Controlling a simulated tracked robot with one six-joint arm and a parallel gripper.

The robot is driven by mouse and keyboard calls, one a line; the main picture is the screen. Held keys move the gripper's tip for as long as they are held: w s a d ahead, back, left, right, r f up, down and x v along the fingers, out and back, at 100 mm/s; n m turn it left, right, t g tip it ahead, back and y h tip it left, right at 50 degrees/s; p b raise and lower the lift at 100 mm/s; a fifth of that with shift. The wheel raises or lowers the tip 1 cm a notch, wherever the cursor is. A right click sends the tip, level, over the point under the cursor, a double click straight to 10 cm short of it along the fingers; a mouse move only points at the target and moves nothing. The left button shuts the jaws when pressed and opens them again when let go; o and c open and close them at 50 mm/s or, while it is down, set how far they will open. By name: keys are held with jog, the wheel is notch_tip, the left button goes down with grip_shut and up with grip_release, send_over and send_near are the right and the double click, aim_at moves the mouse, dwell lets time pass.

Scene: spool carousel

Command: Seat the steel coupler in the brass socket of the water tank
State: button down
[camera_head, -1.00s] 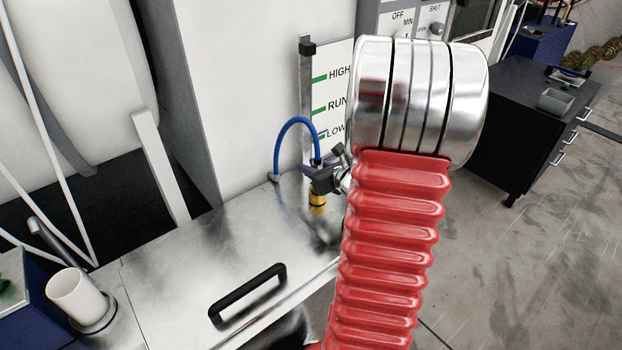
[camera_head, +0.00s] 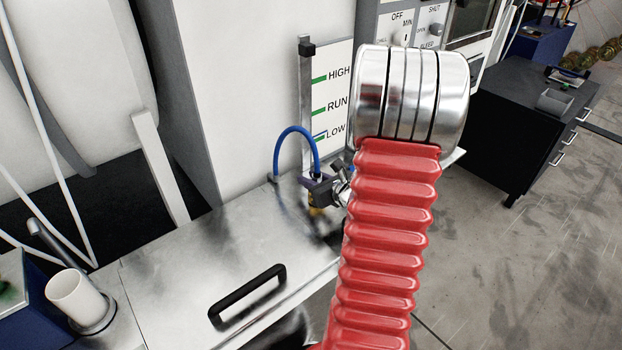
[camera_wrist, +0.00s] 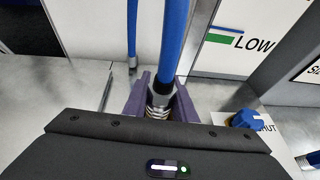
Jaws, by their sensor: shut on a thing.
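My gripper (camera_head: 321,189) is shut on the steel coupler at the end of a blue hose. In the wrist view the silver ribbed coupler (camera_wrist: 159,103) sits between the two purple fingers of my gripper (camera_wrist: 162,108), with a black collar above it. The brass socket (camera_head: 314,211) shows as a small gold patch just below my gripper on the water tank's steel top (camera_head: 200,235). My gripper hides most of the socket. Whether the coupler touches or enters the socket cannot be told.
The blue hose (camera_head: 293,129) arches from the tank top to my gripper. A level gauge (camera_head: 333,100) marked HIGH, RUN and LOW stands behind it. A black handle (camera_head: 247,296) is on the tank top. In the wrist view a blue knob (camera_wrist: 245,119) is at the right.

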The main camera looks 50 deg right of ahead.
jog(key=shift+f, duration=0.25)
jog(key=c, duration=1.5)
grip_release()
jog(key=shift+o, duration=0.2)
jog(key=shift+r, duration=0.1)
jog(key=shift+r, duration=0.2)
jog(key=v, duration=1.2)
